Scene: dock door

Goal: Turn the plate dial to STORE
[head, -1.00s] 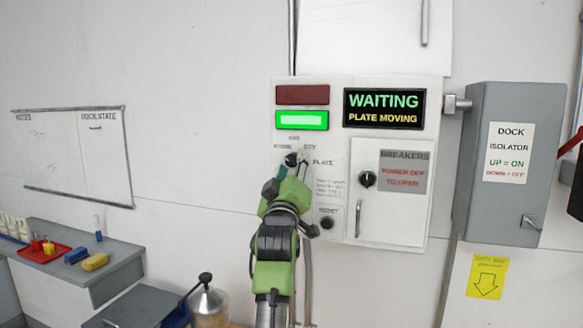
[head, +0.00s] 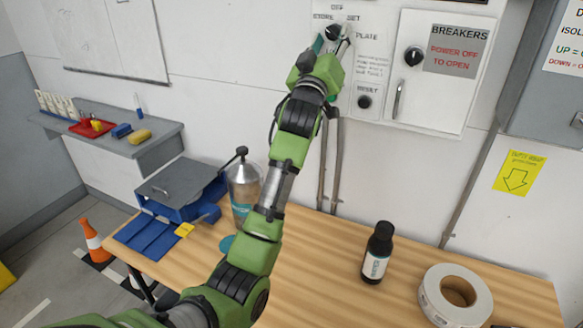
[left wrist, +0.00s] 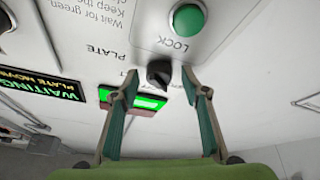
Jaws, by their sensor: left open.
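The plate dial (head: 334,32) is a small black knob on the white wall panel, with STORE lettered at its upper left and another label at its upper right. My left gripper (head: 332,44) is at the dial. In the left wrist view its two fingers stand open (left wrist: 159,80), one on each side of the dial (left wrist: 157,72). I cannot tell whether either finger touches the knob, nor which label its pointer faces. In that view the display (left wrist: 40,85) reads WAITING, PLATE MOVING, and the green lamp (left wrist: 137,99) is lit. My right gripper is out of view.
A green LOCK button (left wrist: 187,20) and a black reset button (head: 364,101) are near the dial. The breaker door (head: 437,92) is on the right. Below, the wooden table (head: 330,270) bears a dark bottle (head: 377,252), a tape roll (head: 455,295) and a metal canister (head: 243,190).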

